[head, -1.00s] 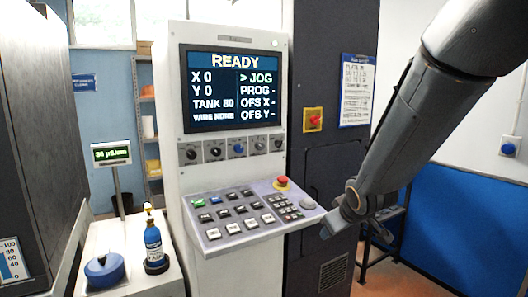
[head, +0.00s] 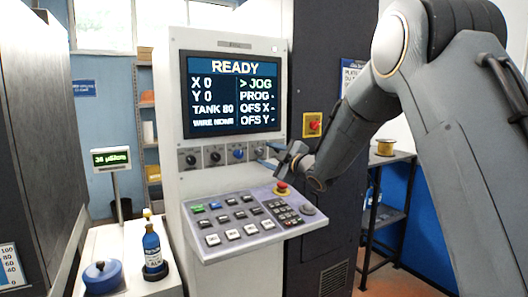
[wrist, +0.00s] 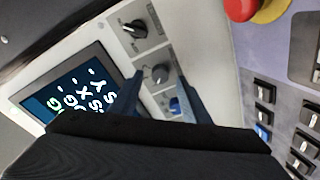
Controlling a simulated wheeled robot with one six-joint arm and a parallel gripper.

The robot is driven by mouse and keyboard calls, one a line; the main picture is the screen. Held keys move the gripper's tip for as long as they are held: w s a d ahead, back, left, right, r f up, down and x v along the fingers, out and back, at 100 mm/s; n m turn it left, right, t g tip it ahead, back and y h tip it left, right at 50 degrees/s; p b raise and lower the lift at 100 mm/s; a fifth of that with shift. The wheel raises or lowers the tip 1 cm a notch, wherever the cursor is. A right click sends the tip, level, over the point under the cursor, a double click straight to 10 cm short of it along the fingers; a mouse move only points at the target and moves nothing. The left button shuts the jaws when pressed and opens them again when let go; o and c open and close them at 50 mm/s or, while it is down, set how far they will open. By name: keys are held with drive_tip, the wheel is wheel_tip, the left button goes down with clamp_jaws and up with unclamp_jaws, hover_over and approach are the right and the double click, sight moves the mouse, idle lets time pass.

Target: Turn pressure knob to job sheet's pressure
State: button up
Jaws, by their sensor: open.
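The console (head: 180,215) has a row of knobs under its screen (head: 232,97). Two dark knobs (head: 190,160) are at left, then a blue one (head: 238,155); those further right are partly covered by my gripper (head: 273,160). In the wrist view my open gripper (wrist: 158,76) has blue fingers on either side of a grey knob (wrist: 156,74), between the blue knob (wrist: 175,105) and the end knob (wrist: 135,28). I cannot tell whether they touch it. Knob labels are too small to read. A posted sheet (head: 350,70) is mostly hidden behind my arm.
A keypad shelf (head: 245,220) with a red emergency button (head: 281,187) juts out below the knobs. Another red button (head: 314,124) is on the dark cabinet. At left are a blue bottle (head: 152,250), a blue lidded container (head: 102,276) and a small display (head: 112,158).

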sight(260, 151)
drive_tip(key=shift+p+x, duration=0.3)
drive_tip(key=shift+x, duration=1)
drive_tip(key=c, duration=1)
drive_tip(key=shift+c, duration=0.2)
drive_tip(key=shift+f+m, duration=0.1)
drive_tip(key=shift+m, duration=0.3)
drive_tip(key=m+b, duration=0.1)
drive_tip(key=m, duration=0.2)
drive_tip(key=shift+m, duration=0.3)
drive_tip(key=shift+s+m+t+b, duration=0.1)
drive_tip(key=shift+m+t+b, duration=0.35)
drive_tip(key=shift+m, duration=1.85)
